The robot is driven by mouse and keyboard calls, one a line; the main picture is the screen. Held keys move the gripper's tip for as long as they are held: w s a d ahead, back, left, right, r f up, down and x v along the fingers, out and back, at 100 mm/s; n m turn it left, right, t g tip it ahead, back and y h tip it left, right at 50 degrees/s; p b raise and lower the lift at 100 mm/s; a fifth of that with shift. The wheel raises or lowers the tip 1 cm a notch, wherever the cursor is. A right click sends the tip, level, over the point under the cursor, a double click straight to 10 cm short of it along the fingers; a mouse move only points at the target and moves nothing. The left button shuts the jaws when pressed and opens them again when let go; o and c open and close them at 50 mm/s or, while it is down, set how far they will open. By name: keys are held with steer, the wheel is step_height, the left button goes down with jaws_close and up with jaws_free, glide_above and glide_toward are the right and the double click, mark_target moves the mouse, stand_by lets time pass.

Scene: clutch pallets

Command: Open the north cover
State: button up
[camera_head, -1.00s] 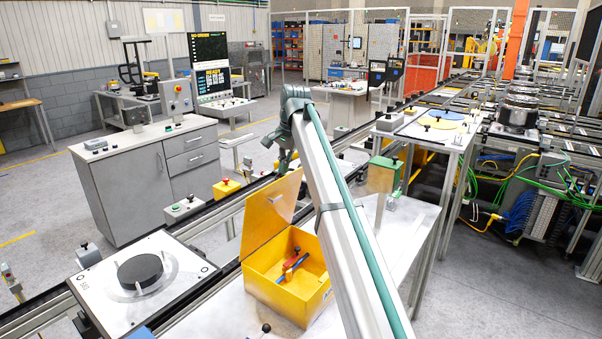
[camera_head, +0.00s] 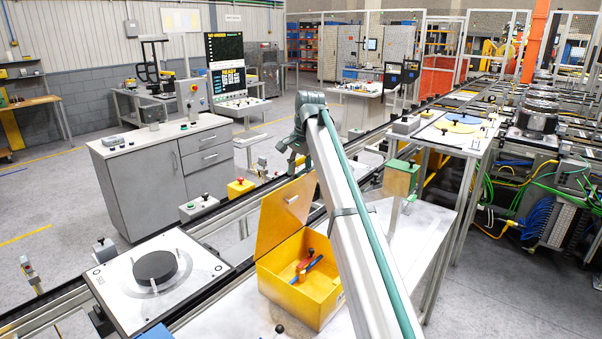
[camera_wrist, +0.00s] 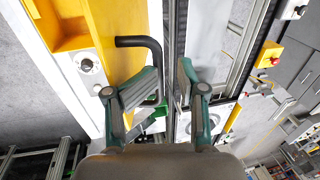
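A yellow box (camera_head: 318,297) stands on the white table, with its yellow cover (camera_head: 285,218) raised along its left side. Red and blue items lie inside. I see no label marking the cover as north. My gripper (camera_head: 292,160) is beside the cover's upper edge in the head view. In the wrist view my gripper (camera_wrist: 168,92) has its fingers parted. A black bent handle (camera_wrist: 140,42) stands out by the yellow panel (camera_wrist: 115,60) and runs down by the left finger. I cannot tell whether it touches the finger.
A rail runs along the table's left, with a white plate bearing a black disc (camera_head: 156,266). A yellow button box (camera_head: 240,187) stands beside the rail. A green-topped fixture (camera_head: 401,177) stands behind the box. A black-knobbed lever (camera_head: 279,329) is at the front.

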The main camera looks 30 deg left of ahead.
steer(key=w+a+r+p, duration=0.1)
steer(key=a+r+p, duration=0.4)
steer(key=a, duration=0.4)
steer(key=shift+w+a+r+p, duration=0.2)
steer(key=shift+w+a+p, duration=0.15)
steer(key=shift+p, duration=0.5)
stand_by(0.4)
stand_by(0.5)
